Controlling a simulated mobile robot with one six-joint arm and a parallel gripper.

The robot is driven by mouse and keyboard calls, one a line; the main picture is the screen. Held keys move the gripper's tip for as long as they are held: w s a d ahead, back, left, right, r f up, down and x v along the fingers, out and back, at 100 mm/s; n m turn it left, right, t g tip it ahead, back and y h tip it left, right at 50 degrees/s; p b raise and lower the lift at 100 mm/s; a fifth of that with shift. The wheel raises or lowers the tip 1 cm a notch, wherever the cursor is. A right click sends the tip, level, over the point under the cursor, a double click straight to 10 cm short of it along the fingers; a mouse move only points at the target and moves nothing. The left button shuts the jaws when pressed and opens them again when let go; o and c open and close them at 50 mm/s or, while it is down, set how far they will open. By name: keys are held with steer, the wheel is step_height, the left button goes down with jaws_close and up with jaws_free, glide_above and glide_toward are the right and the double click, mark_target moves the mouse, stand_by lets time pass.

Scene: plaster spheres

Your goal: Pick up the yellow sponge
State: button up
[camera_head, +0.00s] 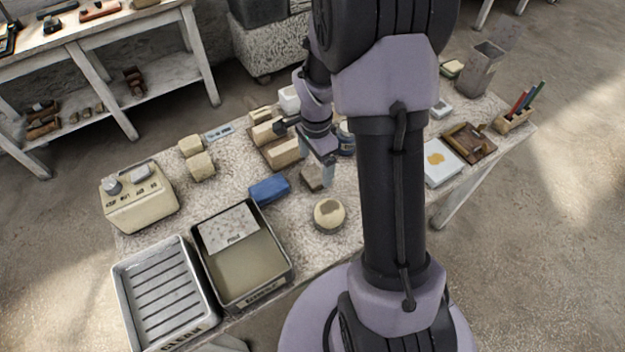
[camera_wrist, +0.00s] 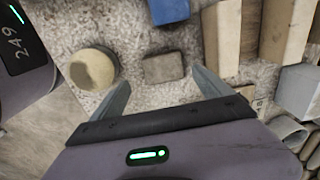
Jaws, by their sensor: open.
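A small pale yellow block with a dark greenish lower edge (camera_head: 452,68) lies at the far back of the table, right of my arm in the head view; it looks like the yellow sponge, but is too small to be sure. It does not show in the wrist view. My gripper (camera_head: 328,170) is over the middle of the table, well away from it. In the wrist view my gripper (camera_wrist: 160,84) is open and empty, with a grey-brown block (camera_wrist: 165,68) in line with the gap between its fingertips.
A round cream piece (camera_head: 328,214) and a blue block (camera_head: 270,190) lie near my gripper. Wooden blocks (camera_head: 283,153) lie behind it. Two trays (camera_head: 155,290) (camera_head: 284,262) stand front left. A grey can (camera_head: 484,68) stands beside the yellow block. My arm hides part of the table.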

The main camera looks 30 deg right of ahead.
mark_target(314, 175)
steer(key=f+b, duration=0.2)
steer(key=f, duration=0.3)
steer(key=shift+w+f+b, duration=0.2)
steer(key=shift+w+b, duration=0.15)
steer(key=shift+b, duration=0.05)
steer(key=shift+r, duration=0.2)
steer(key=shift+c, duration=0.2)
steer(key=c, duration=1.5)
step_height(314, 175, up, 10)
steer(key=p, duration=0.4)
steer(key=shift+p, duration=0.3)
steer(key=o, duration=0.7)
steer(key=shift+c, duration=0.2)
steer(key=c, duration=0.4)
steer(key=shift+a, duration=0.15)
